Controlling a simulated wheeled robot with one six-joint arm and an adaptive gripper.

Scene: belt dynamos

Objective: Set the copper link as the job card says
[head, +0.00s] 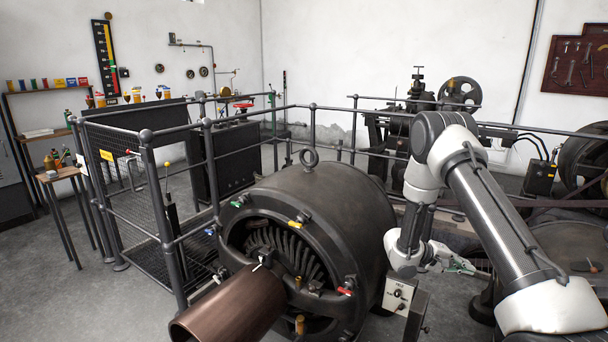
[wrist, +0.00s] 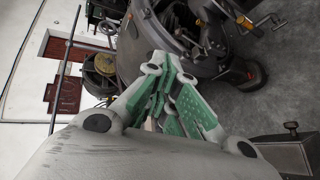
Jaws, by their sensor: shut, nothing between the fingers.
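My gripper (head: 458,266) is shut and empty, in the air to the right of the large dark dynamo (head: 320,215). In the wrist view its green-padded fingers (wrist: 165,85) point towards a dark machine body (wrist: 145,45). A small pale switch box (head: 398,294) with a dark knob stands at the dynamo's right foot, below my gripper. I cannot make out the copper link in either view. A white card (head: 82,164) and a yellow plate (head: 106,155) hang at the railing on the left; their writing is too small to read, and I cannot tell which is the job card.
A thick copper-brown cylinder (head: 228,305) juts from the dynamo's front. Railings (head: 260,108) run behind and to the left. A second machine (head: 575,245) stands at the right, partly behind my arm. A small side table (head: 60,174) is far left. Grey floor is free at lower left.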

